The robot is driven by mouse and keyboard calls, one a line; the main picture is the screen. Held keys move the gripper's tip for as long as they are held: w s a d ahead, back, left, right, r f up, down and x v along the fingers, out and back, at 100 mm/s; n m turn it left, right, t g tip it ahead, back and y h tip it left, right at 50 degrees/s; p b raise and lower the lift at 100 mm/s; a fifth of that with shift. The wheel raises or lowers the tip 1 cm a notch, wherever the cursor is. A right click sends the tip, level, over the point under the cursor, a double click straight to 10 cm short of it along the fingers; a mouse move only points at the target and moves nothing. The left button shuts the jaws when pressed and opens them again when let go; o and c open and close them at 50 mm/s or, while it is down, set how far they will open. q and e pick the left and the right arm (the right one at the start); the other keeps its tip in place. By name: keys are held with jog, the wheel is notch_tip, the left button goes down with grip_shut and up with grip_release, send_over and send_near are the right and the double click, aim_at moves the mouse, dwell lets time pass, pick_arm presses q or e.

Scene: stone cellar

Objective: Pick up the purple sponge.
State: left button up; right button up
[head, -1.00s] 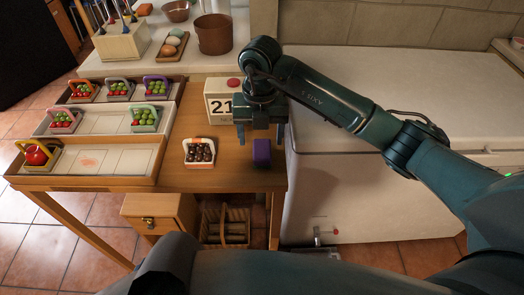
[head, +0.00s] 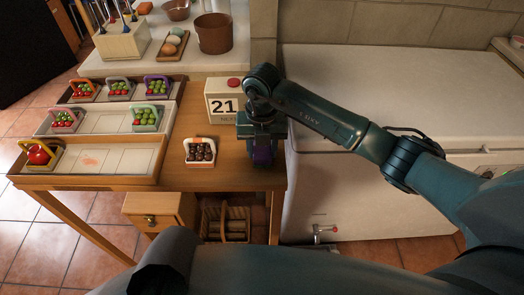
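The purple sponge (head: 263,155) stands on the wooden table near its right front edge. My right gripper (head: 264,158) points down over it, with its fingers around the sponge. The gripper hides much of the sponge, and I cannot tell whether the fingers press on it. My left gripper is not in view.
A small white basket of dark balls (head: 200,152) stands left of the sponge. Tiered trays with fruit baskets (head: 90,160) fill the table's left. A white chest (head: 350,195) stands to the right.

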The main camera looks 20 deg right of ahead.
aim_at(262, 148)
jog(key=c, duration=0.4)
notch_tip(262, 148, up, 10)
jog(key=shift+r+b, duration=0.1)
jog(key=shift+b, duration=0.45)
jog(key=o, duration=0.4)
jog(key=c, duration=0.3)
